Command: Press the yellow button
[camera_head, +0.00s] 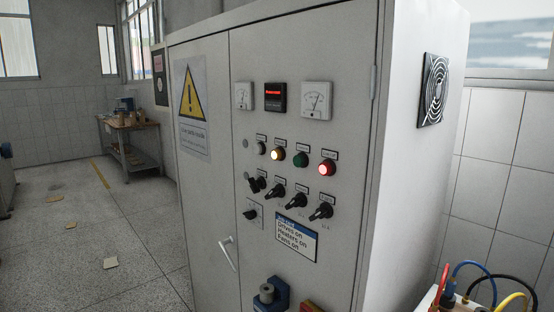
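A grey control cabinet (335,60) fills the middle of the view, with a panel of lights and switches on its front. In the row of round lights or buttons, a glowing pale-yellow one (278,154) sits left of a green one (300,159) and a glowing red one (327,168). A dim, brownish-yellow one (261,148) is at the row's left end. I cannot tell from here which of these are push buttons. Neither of my grippers is in view, and nothing covers the row.
Several black rotary switches (274,191) sit below the row, above a label plate (296,236). A door handle (228,253) sticks out lower left. A blue object (271,297) stands at the bottom edge. Coloured cables (478,275) are at lower right.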

